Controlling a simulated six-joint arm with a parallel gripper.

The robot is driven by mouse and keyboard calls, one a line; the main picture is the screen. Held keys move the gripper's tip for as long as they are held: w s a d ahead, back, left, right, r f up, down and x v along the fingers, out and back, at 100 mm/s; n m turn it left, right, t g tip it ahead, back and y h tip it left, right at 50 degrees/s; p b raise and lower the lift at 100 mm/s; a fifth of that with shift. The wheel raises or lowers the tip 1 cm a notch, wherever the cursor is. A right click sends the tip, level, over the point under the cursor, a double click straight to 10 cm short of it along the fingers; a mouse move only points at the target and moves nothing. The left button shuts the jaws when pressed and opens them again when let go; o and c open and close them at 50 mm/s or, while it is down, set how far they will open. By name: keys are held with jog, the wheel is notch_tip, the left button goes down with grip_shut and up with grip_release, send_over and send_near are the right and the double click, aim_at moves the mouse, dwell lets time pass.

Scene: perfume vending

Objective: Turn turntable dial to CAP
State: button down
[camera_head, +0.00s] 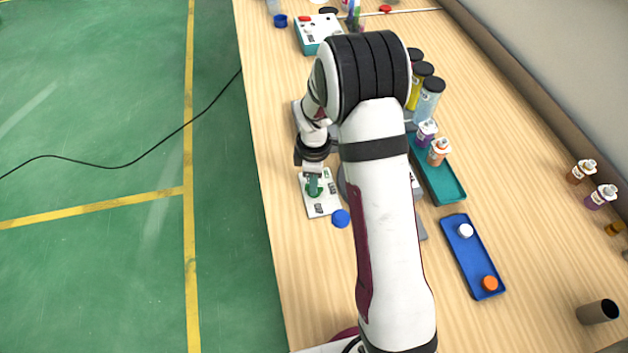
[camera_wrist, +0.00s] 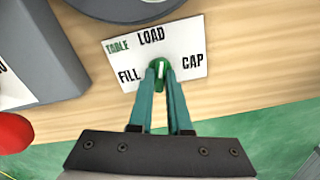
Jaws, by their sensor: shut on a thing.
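The green turntable dial (camera_wrist: 159,64) sits on a white plate (camera_wrist: 196,85) with the words TABLE, LOAD, FILL and CAP. In the wrist view LOAD is above the dial, FILL at lower left and CAP at right. The dial's white mark runs roughly up and down in the picture, in line with LOAD. My gripper (camera_wrist: 160,78) is shut on the dial, its two teal fingers on either side of it. The fingers hide part of the dial. In the head view, my gripper (camera_head: 313,183) is over the same plate (camera_head: 325,207).
In the head view, a blue cap (camera_head: 341,218) lies beside the plate. A teal tray (camera_head: 449,188) and a blue tray (camera_head: 470,255) are right of my arm.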

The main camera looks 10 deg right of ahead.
jog(key=m, duration=1.4)
dwell(0.5)
jog(key=c, duration=0.9)
grip_release()
jog(key=shift+o, duration=0.2)
notch_tip(320, 180, up, 16)
